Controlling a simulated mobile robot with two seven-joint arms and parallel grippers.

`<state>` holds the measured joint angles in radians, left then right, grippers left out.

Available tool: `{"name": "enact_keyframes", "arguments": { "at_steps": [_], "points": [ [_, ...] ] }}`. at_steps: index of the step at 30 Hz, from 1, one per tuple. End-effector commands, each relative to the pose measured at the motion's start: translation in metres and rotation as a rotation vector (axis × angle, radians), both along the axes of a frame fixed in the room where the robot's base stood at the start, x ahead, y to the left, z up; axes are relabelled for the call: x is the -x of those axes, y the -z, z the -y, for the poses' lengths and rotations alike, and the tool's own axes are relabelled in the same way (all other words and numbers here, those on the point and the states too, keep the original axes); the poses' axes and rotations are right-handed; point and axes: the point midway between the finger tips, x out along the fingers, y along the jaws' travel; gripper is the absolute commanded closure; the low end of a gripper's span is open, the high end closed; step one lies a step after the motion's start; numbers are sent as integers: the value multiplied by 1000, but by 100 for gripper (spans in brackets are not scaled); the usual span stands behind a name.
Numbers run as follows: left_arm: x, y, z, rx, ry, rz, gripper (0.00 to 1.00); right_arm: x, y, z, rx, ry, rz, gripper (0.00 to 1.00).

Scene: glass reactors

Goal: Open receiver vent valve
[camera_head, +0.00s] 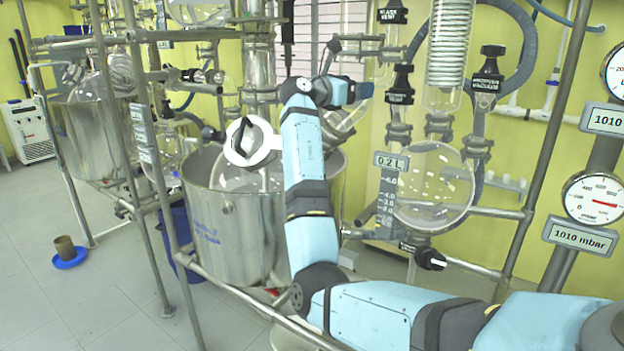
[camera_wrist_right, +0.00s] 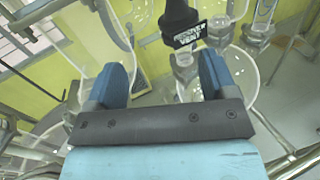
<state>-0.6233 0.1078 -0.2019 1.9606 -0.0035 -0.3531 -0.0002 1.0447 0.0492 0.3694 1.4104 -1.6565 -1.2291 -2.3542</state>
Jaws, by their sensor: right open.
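The receiver vent valve (camera_head: 402,80) has a black handle and a black label, and stands on glass above the round receiver flask (camera_head: 433,187). In the right wrist view the black valve handle (camera_wrist_right: 178,14) and its vent label (camera_wrist_right: 186,37) are at the top centre, beyond the fingertips. The top of the handle is cut off there. My right gripper (camera_head: 362,91) is just left of the valve in the head view. Its two blue fingers (camera_wrist_right: 164,68) are apart with nothing between them, and they do not appear to touch the handle. My left gripper is not in view.
A receiver vacuum valve (camera_head: 487,75) stands to the right, and another labelled vent valve (camera_head: 393,12) is higher up. A glass coil condenser (camera_head: 449,45) rises between them. Metal frame poles (camera_head: 545,150) and gauges (camera_head: 594,198) are at the right. A steel vessel (camera_head: 232,225) stands left of my arm.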

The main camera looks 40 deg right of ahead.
Motion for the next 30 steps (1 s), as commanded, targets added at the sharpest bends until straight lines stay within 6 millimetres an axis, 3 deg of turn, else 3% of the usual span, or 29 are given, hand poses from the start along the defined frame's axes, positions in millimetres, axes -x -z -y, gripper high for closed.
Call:
{"name": "enact_keyframes", "arguments": {
  "at_steps": [15, 30],
  "points": [
    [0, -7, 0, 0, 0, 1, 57, -32, 95, -26, 17, -255, 220, 22],
    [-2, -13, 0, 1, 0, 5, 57, -44, 185, -62, -72, -484, 431, 22]
  ]
}}
